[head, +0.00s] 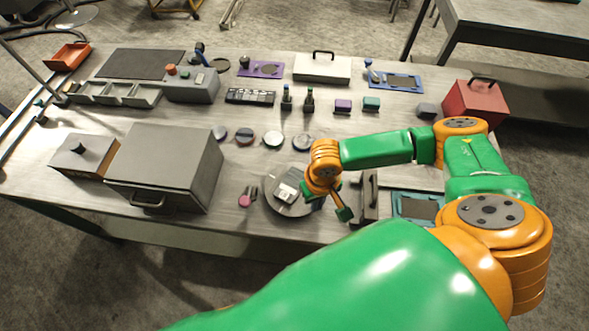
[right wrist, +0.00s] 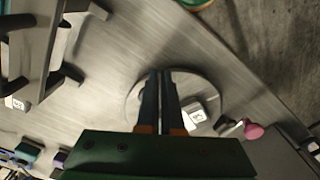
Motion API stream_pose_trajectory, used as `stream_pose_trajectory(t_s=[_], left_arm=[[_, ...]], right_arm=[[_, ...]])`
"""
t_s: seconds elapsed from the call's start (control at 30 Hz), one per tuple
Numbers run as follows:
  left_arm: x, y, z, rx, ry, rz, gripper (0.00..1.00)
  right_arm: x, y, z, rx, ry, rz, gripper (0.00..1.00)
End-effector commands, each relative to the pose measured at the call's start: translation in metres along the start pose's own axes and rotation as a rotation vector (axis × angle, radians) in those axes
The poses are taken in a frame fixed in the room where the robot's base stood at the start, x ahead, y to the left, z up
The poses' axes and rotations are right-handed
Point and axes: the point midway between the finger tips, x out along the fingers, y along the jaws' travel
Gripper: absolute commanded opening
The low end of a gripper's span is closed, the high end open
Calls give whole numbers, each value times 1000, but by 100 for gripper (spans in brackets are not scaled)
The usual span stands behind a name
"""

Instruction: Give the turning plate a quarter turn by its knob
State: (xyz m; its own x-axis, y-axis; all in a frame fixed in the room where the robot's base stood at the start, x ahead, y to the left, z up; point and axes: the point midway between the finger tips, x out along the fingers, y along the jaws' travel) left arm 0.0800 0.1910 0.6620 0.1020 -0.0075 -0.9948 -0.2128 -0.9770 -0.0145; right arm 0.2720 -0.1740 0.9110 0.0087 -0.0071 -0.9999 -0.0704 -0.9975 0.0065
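The turning plate (head: 271,207) is a round grey disc near the table's front edge. A grey block with a white label (head: 287,187) stands on it. In the right wrist view, the plate (right wrist: 213,92) lies under my right gripper (right wrist: 161,75), and the labelled block (right wrist: 197,113) is just right of the fingers. The two dark fingers are close together, with a narrow gap, their tips over the plate's edge area. I cannot make out the knob; the fingers may hide it. In the head view my right wrist covers the plate's right side. My left gripper is out of view.
A large grey box (head: 165,165) with a front handle stands left of the plate. A dark upright handle (head: 370,195) and a blue-green tray (head: 418,208) are close on the right. Several round discs lie behind the plate.

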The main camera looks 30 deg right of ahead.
Motion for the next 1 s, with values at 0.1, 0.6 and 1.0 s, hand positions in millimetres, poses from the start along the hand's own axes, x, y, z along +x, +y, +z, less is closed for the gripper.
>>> stream_pose_trajectory(t_s=[0.1,0.6,1.0], left_arm=[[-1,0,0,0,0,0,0],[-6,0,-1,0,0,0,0],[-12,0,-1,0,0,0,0]], right_arm=[[1,3,-1,3,1,4,0],[2,10,-6,2,4,1,0],[2,17,-12,1,4,-1,0]])
